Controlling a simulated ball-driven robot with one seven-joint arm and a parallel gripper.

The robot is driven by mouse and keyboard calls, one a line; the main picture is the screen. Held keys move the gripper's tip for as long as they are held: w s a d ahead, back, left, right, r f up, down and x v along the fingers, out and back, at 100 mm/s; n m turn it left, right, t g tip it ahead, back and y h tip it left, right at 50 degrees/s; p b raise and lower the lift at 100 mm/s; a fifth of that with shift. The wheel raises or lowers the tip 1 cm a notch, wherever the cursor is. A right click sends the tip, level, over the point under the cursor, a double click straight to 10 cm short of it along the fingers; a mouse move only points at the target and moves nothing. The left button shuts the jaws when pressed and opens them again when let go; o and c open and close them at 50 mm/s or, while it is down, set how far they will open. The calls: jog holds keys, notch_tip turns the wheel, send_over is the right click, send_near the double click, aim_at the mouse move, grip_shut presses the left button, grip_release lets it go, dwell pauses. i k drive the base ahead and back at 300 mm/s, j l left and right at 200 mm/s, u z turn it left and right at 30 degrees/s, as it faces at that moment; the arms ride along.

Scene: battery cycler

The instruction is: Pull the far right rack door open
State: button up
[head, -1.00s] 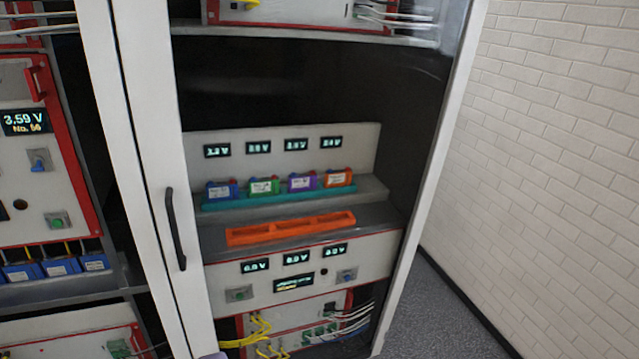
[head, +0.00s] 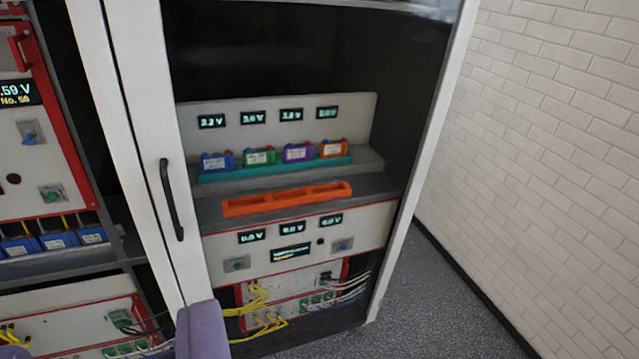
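The far right rack door (head: 146,160) is a white-framed glass door, and it looks closed. Its black vertical bar handle (head: 171,200) is on the left frame. Part of my gripper (head: 202,330) shows as a purple-grey piece at the bottom edge, below and slightly right of the handle and apart from it in the picture. Only this one piece is in view, so I cannot see whether the gripper is open or shut.
Behind the glass are several coloured battery cells (head: 258,157) on a teal holder, an orange tray (head: 287,199) and yellow cables (head: 257,300). Another rack unit (head: 40,130) stands at left. A white brick wall (head: 540,150) is at right, with grey floor (head: 430,300) before it.

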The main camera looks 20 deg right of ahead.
aim_at(136, 27)
jog(key=i+j, duration=0.15)
jog(key=i, duration=0.3)
jog(key=i+j, duration=0.1)
jog(key=i, duration=0.3)
